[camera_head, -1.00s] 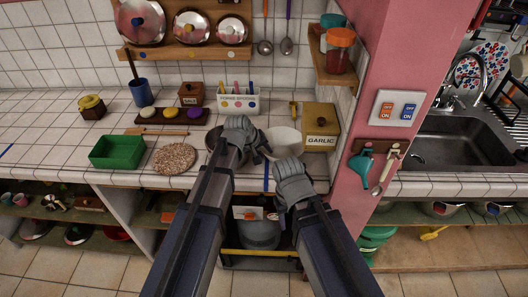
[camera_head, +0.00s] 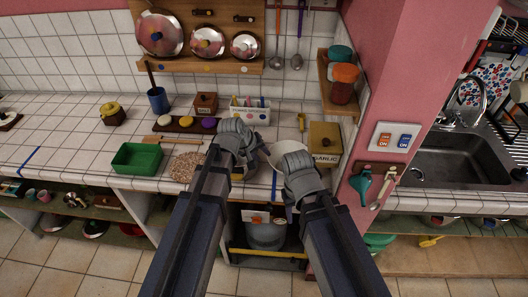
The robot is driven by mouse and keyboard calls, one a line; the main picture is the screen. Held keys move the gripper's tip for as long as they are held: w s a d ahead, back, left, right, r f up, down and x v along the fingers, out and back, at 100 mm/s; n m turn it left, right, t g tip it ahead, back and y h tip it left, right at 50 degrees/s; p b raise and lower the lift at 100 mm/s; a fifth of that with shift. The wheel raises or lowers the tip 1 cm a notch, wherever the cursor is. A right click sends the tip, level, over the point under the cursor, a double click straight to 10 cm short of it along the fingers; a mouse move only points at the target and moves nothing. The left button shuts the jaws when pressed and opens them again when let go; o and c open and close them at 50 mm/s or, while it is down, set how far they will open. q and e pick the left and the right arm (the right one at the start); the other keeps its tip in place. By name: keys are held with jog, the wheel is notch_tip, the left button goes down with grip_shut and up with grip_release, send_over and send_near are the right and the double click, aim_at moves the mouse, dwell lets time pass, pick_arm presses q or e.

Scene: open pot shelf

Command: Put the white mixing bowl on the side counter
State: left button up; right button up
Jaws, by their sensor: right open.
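The white mixing bowl (camera_head: 287,149) stands on the white tiled counter (camera_head: 95,145), left of the garlic box. Its near and left parts are hidden behind my grippers. My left gripper (camera_head: 243,138) is at the bowl's left side; the arm hides its fingers, so I cannot tell whether it touches the bowl or is shut. My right gripper (camera_head: 298,166) is open at the bowl's near right edge; contact is unclear. A side counter by the sink (camera_head: 455,155) lies to the right, beyond the pink pillar.
The pink pillar (camera_head: 400,80) stands between the two counters. A yellow garlic box (camera_head: 325,140) is close right of the bowl. A green tray (camera_head: 137,158) and a round speckled mat (camera_head: 186,168) lie left. Shelves run below the counter.

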pick_arm(q)
jog(key=s+f+m+g+y, duration=0.3)
jog(key=s+m+g+y, duration=0.2)
jog(key=s, duration=1.5)
jog(key=m, duration=0.3)
jog(key=shift+d, duration=0.3)
